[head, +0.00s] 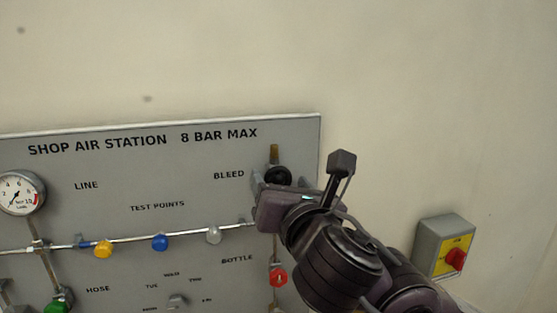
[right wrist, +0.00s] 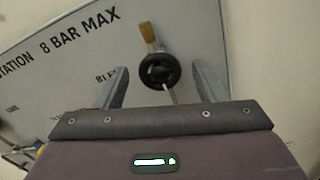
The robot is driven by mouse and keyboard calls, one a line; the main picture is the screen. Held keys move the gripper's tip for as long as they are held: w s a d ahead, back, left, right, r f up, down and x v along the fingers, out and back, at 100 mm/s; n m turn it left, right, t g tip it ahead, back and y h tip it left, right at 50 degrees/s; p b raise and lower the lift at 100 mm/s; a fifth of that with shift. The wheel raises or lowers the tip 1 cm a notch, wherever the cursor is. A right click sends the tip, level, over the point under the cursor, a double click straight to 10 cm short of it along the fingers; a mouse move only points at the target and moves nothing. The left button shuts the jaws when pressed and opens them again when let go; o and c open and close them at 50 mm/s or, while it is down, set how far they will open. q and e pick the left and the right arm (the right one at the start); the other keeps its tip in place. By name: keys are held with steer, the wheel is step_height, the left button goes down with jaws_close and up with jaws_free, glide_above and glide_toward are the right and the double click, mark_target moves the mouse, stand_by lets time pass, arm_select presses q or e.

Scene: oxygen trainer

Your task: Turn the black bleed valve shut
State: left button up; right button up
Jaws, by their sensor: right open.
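The black bleed valve (head: 278,177) is a round knob at the right side of the grey panel, to the right of the word BLEED. A brass stub rises above it. In the right wrist view the black bleed valve (right wrist: 160,71) shows as a round wheel between the two finger tips. My right gripper (head: 262,182) is at the valve and hides its lower part in the head view. In the right wrist view my right gripper (right wrist: 160,80) is open, with a finger on each side of the wheel and gaps visible. My left gripper is not in view.
The grey panel (head: 150,180) carries a pressure gauge (head: 20,193), a pipe with yellow (head: 103,249), blue (head: 160,242) and grey (head: 213,235) knobs, a red knob (head: 278,277) below the valve, and a green knob (head: 56,306). A switch box (head: 444,247) is on the wall at right.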

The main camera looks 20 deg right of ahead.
steer(key=shift+w, duration=0.5)
steer(key=shift+w+d, duration=0.1)
steer(key=shift+w, duration=0.75)
steer(key=shift+s, duration=0.1)
steer(key=shift+c, duration=0.5)
steer(key=c, duration=0.9)
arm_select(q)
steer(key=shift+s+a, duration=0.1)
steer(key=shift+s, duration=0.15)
